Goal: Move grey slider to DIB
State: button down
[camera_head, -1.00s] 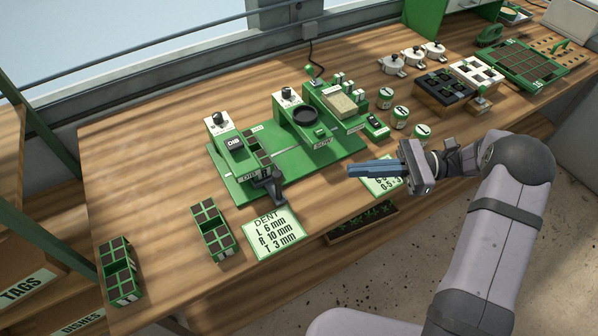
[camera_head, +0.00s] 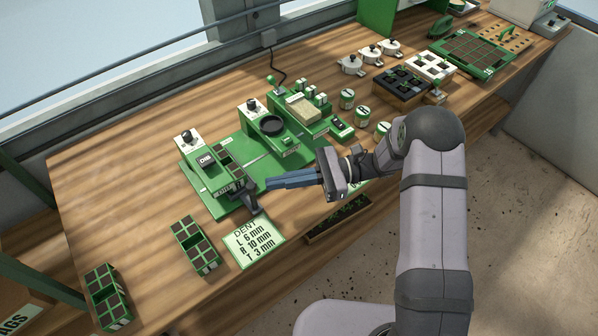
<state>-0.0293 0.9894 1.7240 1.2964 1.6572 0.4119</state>
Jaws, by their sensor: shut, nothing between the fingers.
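A small dark-celled tray (camera_head: 230,163) sits beside the label. A dark grey upright piece (camera_head: 250,199) stands at the plate's front edge by this tray; I cannot tell for sure whether it is the grey slider. My gripper (camera_head: 269,183) is shut and empty. Its blue fingers point left, their tips just right of the dark grey piece in the picture; whether they touch it is unclear.
A DENT card (camera_head: 254,243) lies in front. Two green cell trays (camera_head: 196,246) (camera_head: 106,298) are at front left. Lidded jars (camera_head: 362,113) stand right.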

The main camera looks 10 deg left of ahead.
jog(key=shift+p+x, duration=0.3)
jog(key=shift+x, duration=0.75)
jog(key=s+a, duration=0.3)
jog(key=s, duration=0.1)
jog(key=shift+a+p, duration=0.4)
jog(key=b+v, duration=0.4)
jog(key=v, duration=1)
jog(key=shift+w, duration=0.2)
jog(key=shift+d, duration=0.1)
